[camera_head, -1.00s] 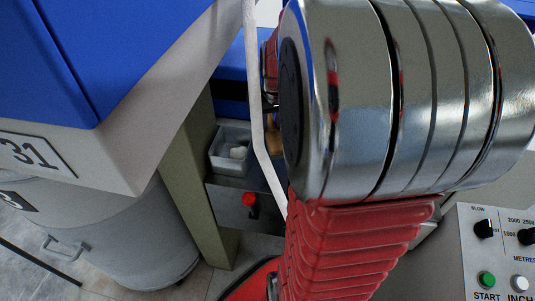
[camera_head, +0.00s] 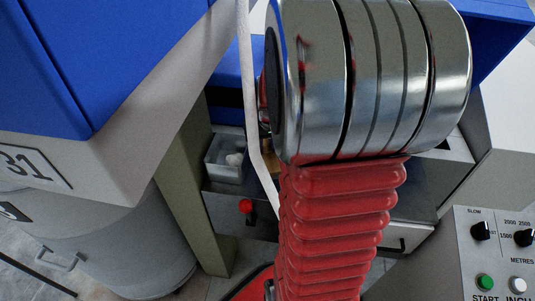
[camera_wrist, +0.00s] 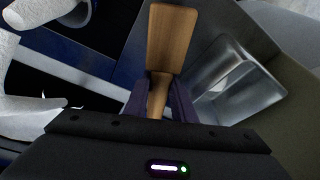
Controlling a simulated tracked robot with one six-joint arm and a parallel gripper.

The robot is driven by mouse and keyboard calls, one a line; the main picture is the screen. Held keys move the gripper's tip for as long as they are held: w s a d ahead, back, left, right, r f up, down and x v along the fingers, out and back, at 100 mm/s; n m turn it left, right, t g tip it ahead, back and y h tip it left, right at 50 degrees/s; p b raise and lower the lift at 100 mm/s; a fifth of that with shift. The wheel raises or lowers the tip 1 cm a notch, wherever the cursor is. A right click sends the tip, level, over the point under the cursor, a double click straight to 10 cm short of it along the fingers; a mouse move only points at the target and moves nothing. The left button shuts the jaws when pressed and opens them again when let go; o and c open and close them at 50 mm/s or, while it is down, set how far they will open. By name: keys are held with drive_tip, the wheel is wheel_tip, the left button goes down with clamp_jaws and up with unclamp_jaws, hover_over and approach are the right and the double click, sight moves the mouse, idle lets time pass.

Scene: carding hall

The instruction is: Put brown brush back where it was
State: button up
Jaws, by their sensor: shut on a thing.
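The brown brush (camera_wrist: 172,38) is in the wrist view, its broad wooden end pointing up and away. My gripper (camera_wrist: 160,100) is shut on its narrow handle, one dark finger on each side. Its bristles cannot be made out. In the head view my arm hides the gripper, and only a small brown patch, possibly the brush, shows behind a white strand. An open grey bin (camera_head: 224,172) stands left of my arm and holds white fluff. In the wrist view a shiny grey tray (camera_wrist: 262,92) lies just right of the brush.
A white strand (camera_head: 249,110) hangs close to my arm. A red button (camera_head: 246,206) sits on the grey panel under the bin. A blue and grey machine (camera_head: 100,60) fills the left. A control box (camera_head: 500,235) stands at lower right. Pale fluffy rope (camera_wrist: 35,115) lies left in the wrist view.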

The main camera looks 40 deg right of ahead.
drive_tip(key=shift+f, duration=1.8)
drive_tip(key=o, duration=1)
drive_tip(key=shift+f, duration=0.1)
drive_tip(key=shift+c, duration=0.2)
drive_tip(key=v, duration=1.2)
